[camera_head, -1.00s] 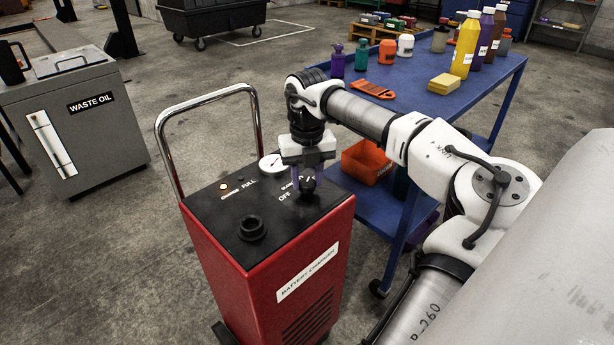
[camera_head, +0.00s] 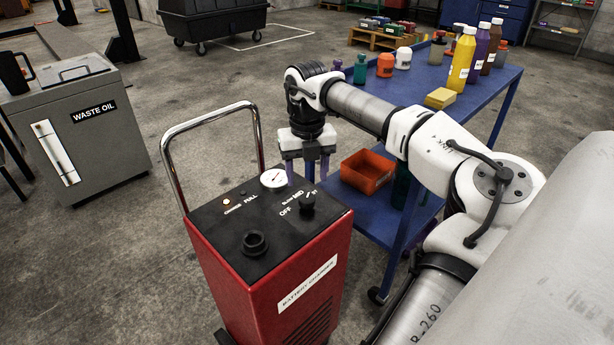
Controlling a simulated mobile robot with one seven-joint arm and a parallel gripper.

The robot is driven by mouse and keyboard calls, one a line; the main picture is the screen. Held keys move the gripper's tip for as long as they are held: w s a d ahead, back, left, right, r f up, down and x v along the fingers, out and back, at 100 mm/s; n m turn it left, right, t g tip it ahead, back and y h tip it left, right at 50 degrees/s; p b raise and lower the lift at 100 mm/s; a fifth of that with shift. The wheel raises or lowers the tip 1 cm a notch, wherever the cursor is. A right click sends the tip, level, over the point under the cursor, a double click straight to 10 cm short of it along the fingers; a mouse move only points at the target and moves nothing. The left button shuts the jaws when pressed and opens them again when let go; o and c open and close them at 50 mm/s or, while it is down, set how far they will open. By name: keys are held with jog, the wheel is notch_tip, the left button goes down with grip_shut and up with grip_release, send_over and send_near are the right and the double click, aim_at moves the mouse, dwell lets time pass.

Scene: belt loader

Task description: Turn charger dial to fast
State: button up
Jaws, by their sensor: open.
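The red battery charger (camera_head: 270,275) stands upright on the floor in front of me, with a black top panel. The black charger dial (camera_head: 307,203) is on the right part of that panel, with white OFF, SLOW and MED lettering around it and a partly covered label ending in "ST". A thin white mark shows by the dial's far right side, but its exact setting is too small to tell. My gripper (camera_head: 307,169) hangs fingers down above and behind the dial, apart from it. Its purple-grey fingers are spread and empty.
The charger has a round gauge (camera_head: 273,179), a lit lamp (camera_head: 227,201), a black socket (camera_head: 255,243) and a chrome handle (camera_head: 168,165). A blue cart (camera_head: 392,108) with bottles and an orange bin (camera_head: 367,171) stands close behind my arm. A waste oil cabinet (camera_head: 105,140) is at left.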

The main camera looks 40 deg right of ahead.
aim_at(307, 198)
notch_tip(307, 198, up, 8)
jog(key=p, duration=0.4)
jog(key=shift+f, duration=0.15)
